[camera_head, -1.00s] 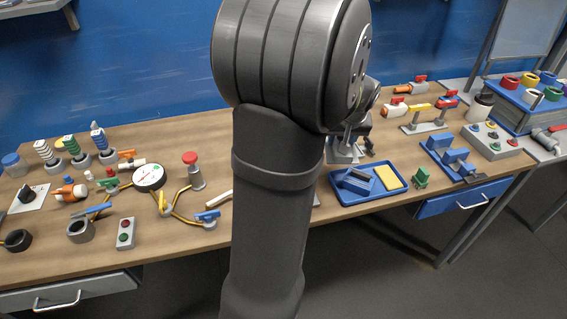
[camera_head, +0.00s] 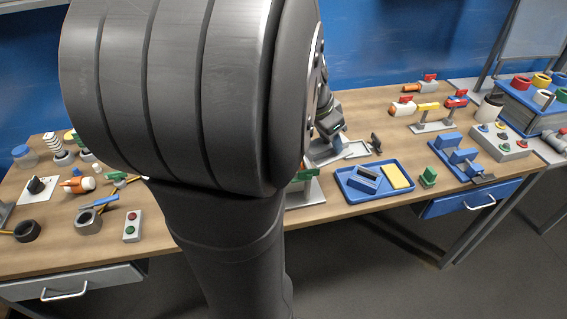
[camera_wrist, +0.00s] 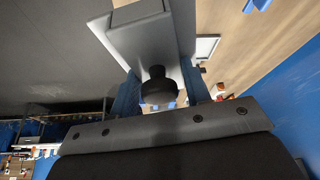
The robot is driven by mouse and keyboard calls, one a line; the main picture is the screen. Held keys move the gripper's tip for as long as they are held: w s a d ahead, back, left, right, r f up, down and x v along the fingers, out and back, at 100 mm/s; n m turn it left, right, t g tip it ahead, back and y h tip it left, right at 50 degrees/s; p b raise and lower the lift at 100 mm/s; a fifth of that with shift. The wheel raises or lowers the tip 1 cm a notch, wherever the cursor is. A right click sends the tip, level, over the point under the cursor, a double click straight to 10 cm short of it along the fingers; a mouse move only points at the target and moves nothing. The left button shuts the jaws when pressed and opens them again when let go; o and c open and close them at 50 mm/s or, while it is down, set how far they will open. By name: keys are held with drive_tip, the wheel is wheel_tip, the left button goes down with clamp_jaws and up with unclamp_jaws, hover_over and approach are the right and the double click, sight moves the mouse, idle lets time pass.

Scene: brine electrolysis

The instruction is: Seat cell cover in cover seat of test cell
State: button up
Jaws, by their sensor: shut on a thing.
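The cell cover appears to be the grey, block-like piece (camera_wrist: 145,42) with a round black knob (camera_wrist: 158,86) in the wrist view. My gripper (camera_wrist: 161,75) has its two blue fingers on either side of this piece and is shut on it; the knob faces the camera. In the head view my arm's large dark links block much of the bench. The wrist end (camera_head: 328,122) shows just right of them, over a grey fixture (camera_head: 338,152). I cannot tell if that fixture is the test cell, and the cover seat is not clearly visible.
A blue tray (camera_head: 343,193) holds a blue block and a yellow sponge (camera_head: 396,177). A green block (camera_head: 428,177) and a blue stepped fixture (camera_head: 436,162) stand right of it. Valves line the back right. A red-and-green button box (camera_head: 132,226) stands at left.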

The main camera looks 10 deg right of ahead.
drive_tip(key=m, duration=0.1)
drive_tip(key=s+a+r+m+g, duration=0.1)
drive_tip(key=m, duration=0.1)
drive_tip(key=shift+s+a+r, duration=0.15)
drive_tip(key=shift+a+r, duration=0.05)
drive_tip(key=shift+r, duration=0.1)
drive_tip(key=w+a+f, duration=0.4)
drive_tip(key=w+a, duration=0.1)
drive_tip(key=w+a+f, duration=0.2)
drive_tip(key=w, duration=0.1)
drive_tip(key=shift+w+a+f, duration=0.2)
drive_tip(key=shift+w+f, duration=0.05)
drive_tip(key=shift+f, duration=2.15)
drive_tip(key=shift+f, duration=0.2)
drive_tip(key=o, duration=1.1)
drive_tip(key=shift+c, duration=0.2)
drive_tip(key=shift+r, duration=0.1)
